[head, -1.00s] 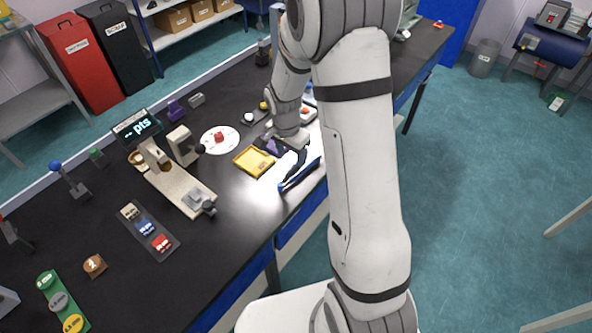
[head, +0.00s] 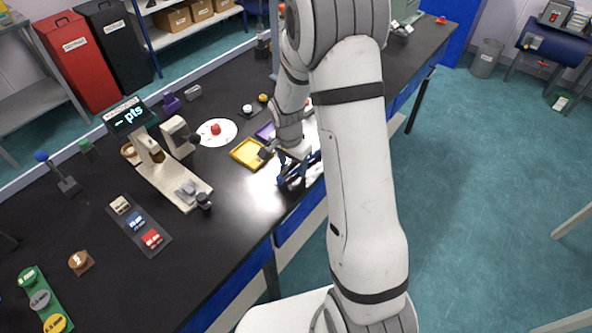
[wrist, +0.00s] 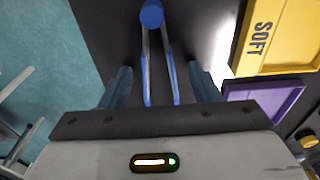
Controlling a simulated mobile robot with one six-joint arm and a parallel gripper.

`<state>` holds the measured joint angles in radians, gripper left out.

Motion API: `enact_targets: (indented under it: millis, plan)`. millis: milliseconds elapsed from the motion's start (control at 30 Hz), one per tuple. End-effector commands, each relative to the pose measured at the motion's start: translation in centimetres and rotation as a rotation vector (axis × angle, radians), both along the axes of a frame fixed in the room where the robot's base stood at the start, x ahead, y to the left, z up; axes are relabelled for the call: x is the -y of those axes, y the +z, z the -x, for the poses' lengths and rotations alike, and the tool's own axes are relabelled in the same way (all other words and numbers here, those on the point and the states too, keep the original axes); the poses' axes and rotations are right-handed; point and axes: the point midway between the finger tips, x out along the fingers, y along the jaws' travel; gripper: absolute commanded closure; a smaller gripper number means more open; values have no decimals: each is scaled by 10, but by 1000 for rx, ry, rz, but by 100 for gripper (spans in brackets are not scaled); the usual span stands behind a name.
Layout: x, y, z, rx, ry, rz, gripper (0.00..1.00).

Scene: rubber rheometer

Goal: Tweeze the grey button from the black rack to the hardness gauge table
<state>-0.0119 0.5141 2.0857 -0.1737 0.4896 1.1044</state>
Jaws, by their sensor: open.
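The blue tweezers (wrist: 148,60) lie on the bench near its front edge, with their two legs spread. My gripper (wrist: 162,85) is open, with one finger on each side of the tweezers and a gap to both. In the head view my gripper (head: 290,180) is low over the front edge and partly covers the tweezers. The black rack (head: 243,115) stands farther back with a pale grey-white button (head: 247,109) and a yellow button (head: 263,98); my arm may hide more of it. The beige hardness gauge (head: 150,170) is at left, its grey table (head: 187,189) at the base's front end.
A yellow tray (head: 236,153) marked SOFT in the wrist view and a purple tray (head: 264,131) lie behind my gripper. A white disc (head: 228,133) bears a red piece. A dark strip (head: 124,223) holds several coloured blocks.

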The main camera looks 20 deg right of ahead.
Motion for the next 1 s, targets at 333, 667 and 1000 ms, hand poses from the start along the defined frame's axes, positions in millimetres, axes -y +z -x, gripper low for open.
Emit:
enact_targets:
  millis: [333, 667, 1000]
  plan:
    - [1, -2, 0, 0, -1, 0, 46]
    - [1, -2, 0, 0, -1, 0, 73]
    - [1, 7, -1, 2, -2, 0, 76]
